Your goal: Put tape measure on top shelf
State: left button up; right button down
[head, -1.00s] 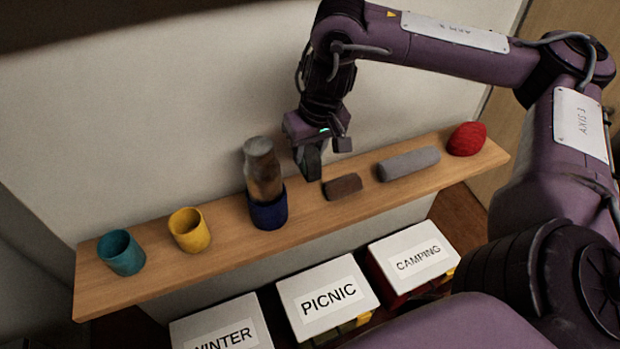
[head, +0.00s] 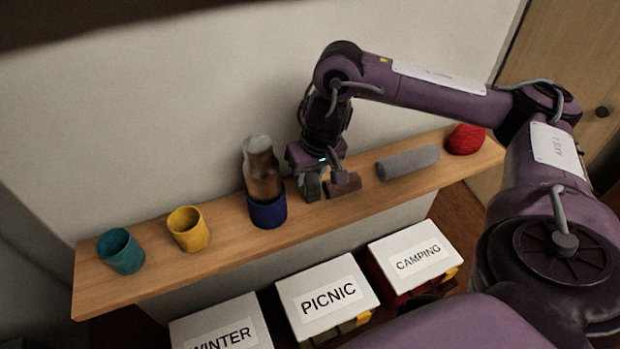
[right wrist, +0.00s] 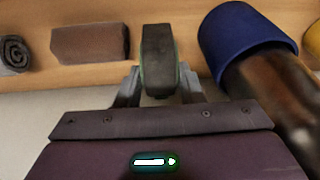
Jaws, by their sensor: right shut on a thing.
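My right gripper (head: 325,174) is at the wooden shelf (head: 340,212), between the dark blue cup and the brown block. It is shut on a dark grey, rounded thing with a greenish edge, which I take to be the tape measure (head: 311,187). The right wrist view shows the tape measure (right wrist: 158,58) upright between the two fingers (right wrist: 160,85). It is at the shelf surface; I cannot tell whether it touches. My left gripper is not in view.
The shelf holds a teal cup (head: 121,252), yellow cup (head: 188,230), blue cup (head: 268,212) with a brown bottle (head: 262,170) in it, brown block (head: 347,186), grey roll (head: 407,162) and red ball (head: 465,139). Labelled boxes (head: 328,298) stand below.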

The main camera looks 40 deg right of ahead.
jog(key=shift+s+x, duration=0.25)
jog(key=shift+x, duration=0.8)
jog(key=shift+f, duration=0.15)
jog(key=c, duration=1.2)
grip_release()
jog(key=shift+c, duration=0.2)
